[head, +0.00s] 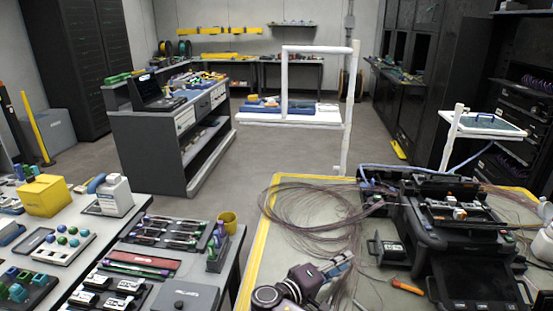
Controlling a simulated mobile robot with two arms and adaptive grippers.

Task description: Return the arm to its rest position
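My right gripper (338,267) shows at the bottom middle, low over the near work table (300,237). It is seen from behind, with its dark wrist below it. Its fingertips are small and blurred, so I cannot tell whether they are open or shut, and no held thing stands out. A loose coil of thin fibre (310,207) lies beyond it. The black fusion splicer (440,228) stands to its right, apart from it. My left gripper is not in view.
An orange-handled tool (407,287) and a small black device (388,250) lie between gripper and splicer. A white-framed stand (348,120) rises behind.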

